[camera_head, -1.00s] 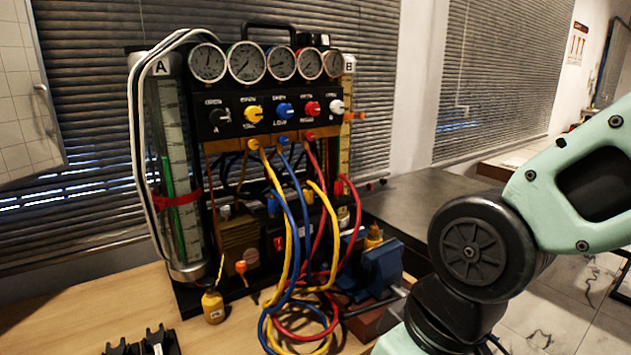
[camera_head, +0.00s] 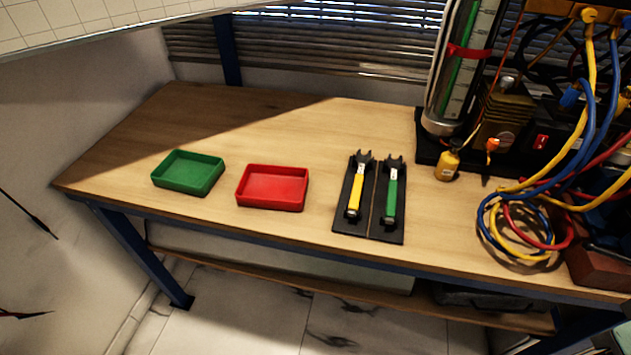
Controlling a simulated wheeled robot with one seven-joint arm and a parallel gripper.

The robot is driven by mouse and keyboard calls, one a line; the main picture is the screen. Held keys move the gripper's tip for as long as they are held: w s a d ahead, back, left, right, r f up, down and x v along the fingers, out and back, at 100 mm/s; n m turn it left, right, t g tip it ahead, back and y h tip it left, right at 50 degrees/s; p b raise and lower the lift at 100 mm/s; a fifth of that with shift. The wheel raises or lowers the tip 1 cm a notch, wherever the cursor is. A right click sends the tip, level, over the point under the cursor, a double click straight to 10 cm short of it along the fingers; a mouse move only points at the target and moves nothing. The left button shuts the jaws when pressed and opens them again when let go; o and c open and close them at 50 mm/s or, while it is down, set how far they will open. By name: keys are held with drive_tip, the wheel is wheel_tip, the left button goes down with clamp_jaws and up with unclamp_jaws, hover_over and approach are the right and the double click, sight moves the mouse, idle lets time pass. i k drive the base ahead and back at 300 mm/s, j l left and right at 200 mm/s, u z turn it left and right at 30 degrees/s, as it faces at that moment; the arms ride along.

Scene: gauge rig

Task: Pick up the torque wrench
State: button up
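Two wrench-like tools lie side by side on black holders near the middle of the wooden bench. One has a yellow handle (camera_head: 354,190) and the other a green handle (camera_head: 390,199). Their dark heads point toward the back of the bench. I cannot tell which of them is the torque wrench, as both are small in view. The left black holder (camera_head: 345,220) and the right black holder (camera_head: 389,233) lie almost touching. My gripper is not in view.
A red tray (camera_head: 272,204) and a green tray (camera_head: 187,186), both empty, sit left of the tools. A gauge rig with a glass column (camera_head: 458,65), a yellow bottle (camera_head: 447,167) and coiled hoses (camera_head: 520,225) stands at the right. The bench behind the trays is clear.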

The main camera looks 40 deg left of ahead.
sight(362, 160)
drive_tip(key=u, duration=1.2)
drive_tip(key=z, duration=1.35)
drive_tip(key=u, duration=1.35)
drive_tip(key=i+l, duration=0.5)
drive_tip(key=i, duration=0.2)
